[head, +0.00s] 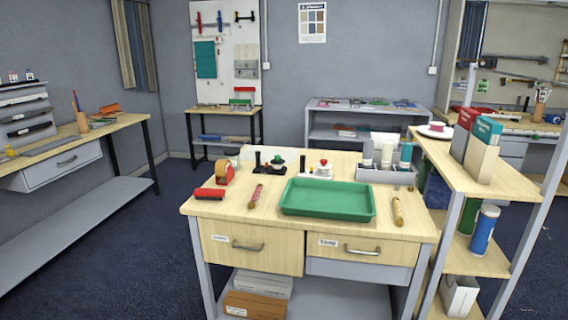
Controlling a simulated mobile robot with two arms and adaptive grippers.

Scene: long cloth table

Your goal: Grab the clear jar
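I cannot make out a clear jar anywhere in the head view. A grey caddy (388,176) at the back right of the wooden desk (250,221) holds several upright containers with pale and teal parts. They are too small for me to tell whether one is a clear jar. On the shelf unit at the right, a blue cylinder with a pale lid (485,229) stands on a lower shelf. Neither of my grippers is in view.
The shelf unit (440,156) adjoins the desk's right side. Blue floor (140,240) is open at left.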

